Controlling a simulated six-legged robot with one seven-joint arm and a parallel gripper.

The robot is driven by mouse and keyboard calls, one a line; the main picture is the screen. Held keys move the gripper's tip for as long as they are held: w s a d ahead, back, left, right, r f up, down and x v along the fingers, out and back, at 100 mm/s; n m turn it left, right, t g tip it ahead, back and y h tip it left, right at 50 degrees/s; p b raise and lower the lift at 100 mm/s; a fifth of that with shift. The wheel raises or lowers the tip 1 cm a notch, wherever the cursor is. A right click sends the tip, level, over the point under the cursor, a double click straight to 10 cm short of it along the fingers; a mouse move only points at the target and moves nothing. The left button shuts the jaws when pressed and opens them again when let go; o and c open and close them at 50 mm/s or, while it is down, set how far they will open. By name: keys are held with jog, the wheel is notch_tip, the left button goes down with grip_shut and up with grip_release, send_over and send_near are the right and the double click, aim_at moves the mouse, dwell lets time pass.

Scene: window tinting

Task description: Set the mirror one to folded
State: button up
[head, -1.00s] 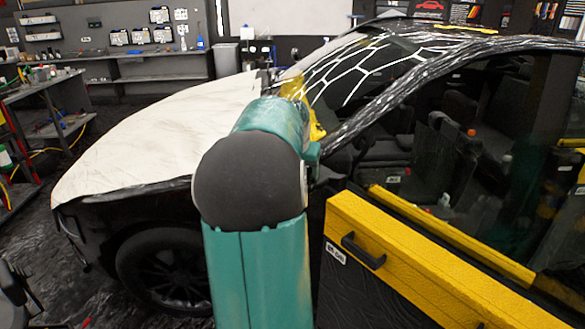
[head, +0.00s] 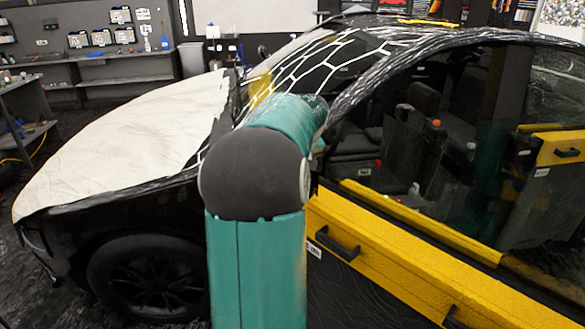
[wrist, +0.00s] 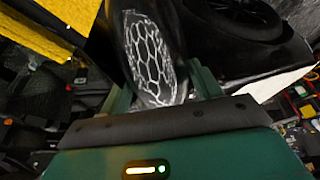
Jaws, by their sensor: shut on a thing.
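The side mirror (wrist: 150,50), dark with a white honeycomb pattern on its face, fills the upper middle of the wrist view. My gripper (wrist: 163,88) has one green finger on each side of it and is shut on it. The car (head: 60,235) stands across the head view, its hood under a pale cover. In that view my own green arm hides the mirror and my gripper, so how far the mirror is turned cannot be told there.
A yellow-trimmed door (head: 400,262) with dark handles lies right of my arm, close by. The windshield (head: 315,70) has white honeycomb lines. Shelves and a bench (head: 110,68) stand at the back left. Dark floor is open at the lower left.

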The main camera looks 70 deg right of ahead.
jog(key=shift+d+r, duration=0.1)
dwell(0.3)
jog(key=o, duration=1.4)
jog(key=shift+s, duration=0.1)
jog(key=v, duration=1.3)
jog(key=shift+r, duration=0.3)
